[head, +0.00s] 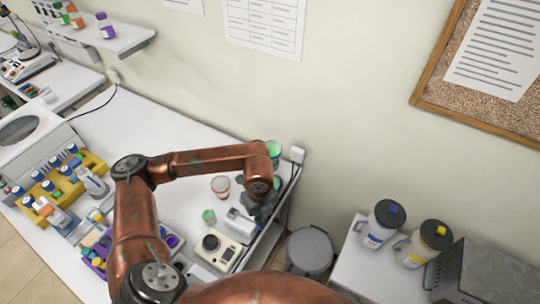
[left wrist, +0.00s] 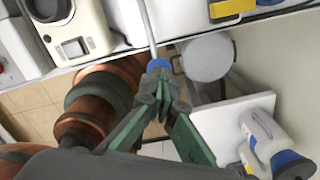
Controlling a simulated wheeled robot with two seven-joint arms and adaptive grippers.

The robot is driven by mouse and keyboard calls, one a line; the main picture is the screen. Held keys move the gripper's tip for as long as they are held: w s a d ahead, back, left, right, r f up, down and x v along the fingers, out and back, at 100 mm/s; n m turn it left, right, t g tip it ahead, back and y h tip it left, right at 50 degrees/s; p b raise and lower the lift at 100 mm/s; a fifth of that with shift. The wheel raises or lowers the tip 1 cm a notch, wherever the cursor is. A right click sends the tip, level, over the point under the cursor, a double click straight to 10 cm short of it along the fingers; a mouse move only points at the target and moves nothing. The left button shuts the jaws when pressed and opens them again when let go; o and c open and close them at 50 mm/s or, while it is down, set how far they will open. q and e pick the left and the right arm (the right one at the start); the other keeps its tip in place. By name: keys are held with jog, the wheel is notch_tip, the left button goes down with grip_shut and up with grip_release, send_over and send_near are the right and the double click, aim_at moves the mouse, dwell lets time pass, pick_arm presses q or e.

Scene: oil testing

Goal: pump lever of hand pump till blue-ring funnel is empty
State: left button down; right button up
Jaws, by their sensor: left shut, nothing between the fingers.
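My left gripper (head: 262,208) is at the right end of the bench, and its arm hides part of what lies there. In the left wrist view my left gripper (left wrist: 168,92) is shut and empty, its green-padded fingers converging at the tips. Just beyond the tips is a blue knob (left wrist: 158,64) on a thin pale rod (left wrist: 149,28), which looks like the pump lever. I cannot tell whether the fingertips touch the knob. The pump body is not clearly visible. I cannot make out the blue-ring funnel; a green-topped vessel (head: 274,149) shows behind my arm. My right gripper is not in view.
A red-ringed cup (head: 220,185), a small green-topped cup (head: 208,216) and a beige instrument (head: 218,253) stand on the bench. A grey bin (head: 310,250) is on the floor beyond the bench end. A side table to the right holds a blue-labelled bottle (head: 380,225) and a yellow-labelled bottle (head: 425,245).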

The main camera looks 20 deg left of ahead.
pick_arm(q)
jog(key=shift+f+b, duration=0.4)
jog(key=shift+f, duration=0.35)
jog(key=shift+r, duration=0.1)
notch_tip(320, 180, up, 8)
jog(key=a+p, duration=0.2)
jog(key=p, duration=0.2)
jog(key=shift+p, duration=0.4)
dwell(1.1)
jog(key=shift+f+b, duration=0.95)
jog(key=shift+f, duration=0.1)
jog(key=shift+d+f+b, duration=0.45)
jog(key=shift+f+b, duration=0.05)
jog(key=shift+f, duration=0.2)
